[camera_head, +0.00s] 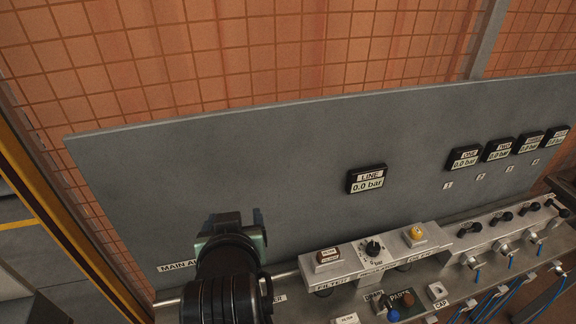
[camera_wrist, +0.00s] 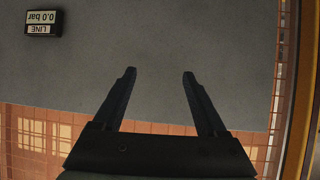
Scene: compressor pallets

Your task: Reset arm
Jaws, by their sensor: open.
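My gripper (camera_wrist: 160,78) shows in the wrist view with two dark fingers spread apart and nothing between them. The grey panel lies beyond the fingertips. In the head view my gripper (camera_head: 233,217) is at the lower middle, in front of the grey panel (camera_head: 230,145), left of the LINE gauge (camera_head: 367,179). My arm hides part of the "MAIN AIR" label (camera_head: 178,266) and the bench behind it. The LINE gauge reads 0.0 bar and appears upside down at the top left of the wrist view (camera_wrist: 43,23).
Several gauges, including gauge ONE (camera_head: 465,158), line the panel's right side. A bench below carries a grey block with a yellow knob (camera_head: 415,233), a black knob (camera_head: 372,247), valves and blue hoses. A yellow post (camera_head: 60,225) stands at left. Orange mesh (camera_head: 290,50) is behind.

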